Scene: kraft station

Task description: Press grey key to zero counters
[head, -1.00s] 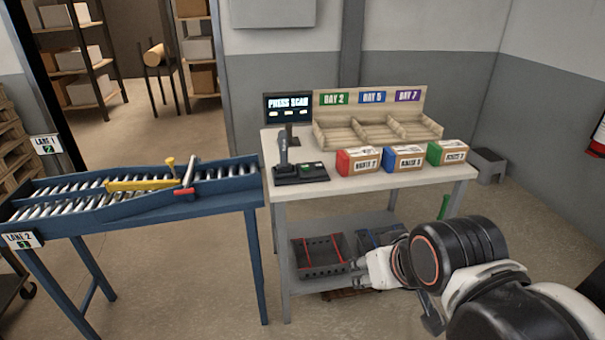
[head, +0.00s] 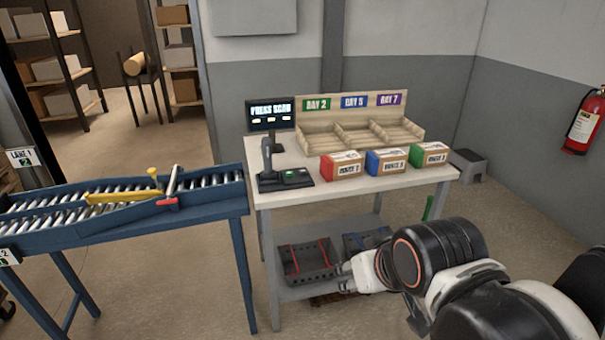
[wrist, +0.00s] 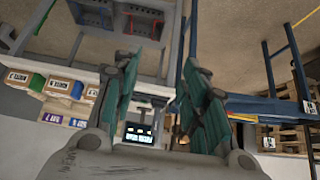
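A black scanner unit (head: 285,180) with a small green-lit panel sits at the table's left front. An upright handheld scanner (head: 267,156) stands on its left part. I cannot pick out a grey key at this size. Behind it, a monitor (head: 270,113) reads what looks like "PRESS SCAN"; it also shows upside down in the wrist view (wrist: 138,133). My gripper (wrist: 160,66) is open and empty, with its teal-padded fingers apart. In the head view my arm is at the lower right, its far end in front of the lower shelf, below and right of the scanner unit.
Three labelled boxes (head: 387,161) stand along the table's (head: 300,192) front. A wooden divider rack (head: 375,133) stands behind them. Crates (head: 308,262) lie on the lower shelf. A blue roller conveyor (head: 120,215) is on the left. A fire extinguisher (head: 585,122) hangs at right.

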